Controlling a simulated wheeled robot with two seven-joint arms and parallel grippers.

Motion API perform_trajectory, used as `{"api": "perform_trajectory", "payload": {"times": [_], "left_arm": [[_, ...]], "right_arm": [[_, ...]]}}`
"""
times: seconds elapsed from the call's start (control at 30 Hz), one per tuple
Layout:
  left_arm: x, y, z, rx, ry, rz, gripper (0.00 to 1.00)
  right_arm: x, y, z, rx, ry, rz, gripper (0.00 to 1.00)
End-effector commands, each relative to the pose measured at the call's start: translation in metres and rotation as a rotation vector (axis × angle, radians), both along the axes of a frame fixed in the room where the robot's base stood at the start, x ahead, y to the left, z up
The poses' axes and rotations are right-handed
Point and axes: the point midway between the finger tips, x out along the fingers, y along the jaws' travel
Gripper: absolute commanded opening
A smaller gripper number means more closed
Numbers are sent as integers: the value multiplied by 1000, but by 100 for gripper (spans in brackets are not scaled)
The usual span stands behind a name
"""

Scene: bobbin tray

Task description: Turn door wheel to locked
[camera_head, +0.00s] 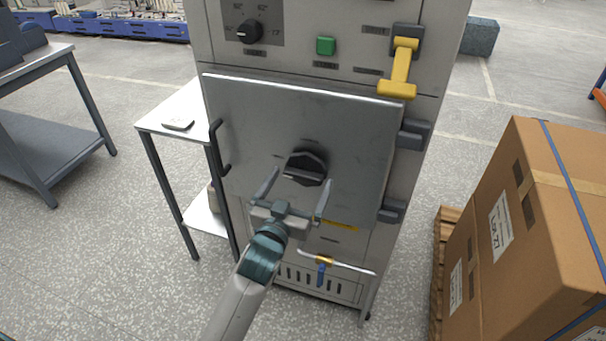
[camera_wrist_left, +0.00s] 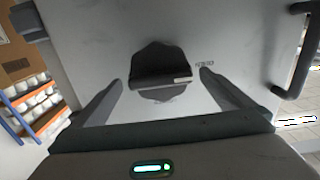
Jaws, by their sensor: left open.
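The door wheel (camera_head: 305,167) is a dark round knob with a raised grip bar, in the middle of the grey cabinet door (camera_head: 355,125). In the left wrist view the door wheel (camera_wrist_left: 160,68) is ahead of the fingers, its bar lying across the picture with a small pale mark at one end. My left gripper (camera_head: 296,194) is open, its fingers spread toward the wheel from below; it also shows in the left wrist view (camera_wrist_left: 160,88). I see no finger closed on the wheel. Small lettering (camera_wrist_left: 205,64) is on the door beside it. My right gripper is not in view.
The door has a dark handle (camera_head: 220,148) at its left and hinges (camera_head: 413,135) at its right. Above are a yellow lever (camera_head: 402,68), a green button (camera_head: 326,45) and a selector knob (camera_head: 247,32). A side table (camera_head: 160,118) stands left, a cardboard box (camera_head: 540,230) right.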

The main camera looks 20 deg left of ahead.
Motion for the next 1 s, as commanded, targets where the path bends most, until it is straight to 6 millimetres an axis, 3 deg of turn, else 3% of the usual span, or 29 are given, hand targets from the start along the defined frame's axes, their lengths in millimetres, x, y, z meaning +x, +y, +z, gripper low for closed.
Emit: {"api": "perform_trajectory", "payload": {"times": [0.2,0.6,0.77,1.0], "left_arm": [[23,-1,1,0,-2,0,100],[27,-1,0,0,0,0,100],[27,-1,0,0,0,0,65],[27,-1,0,6,0,0,65]], "right_arm": [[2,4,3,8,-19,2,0],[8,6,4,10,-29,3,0],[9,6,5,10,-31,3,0],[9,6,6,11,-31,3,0]]}}
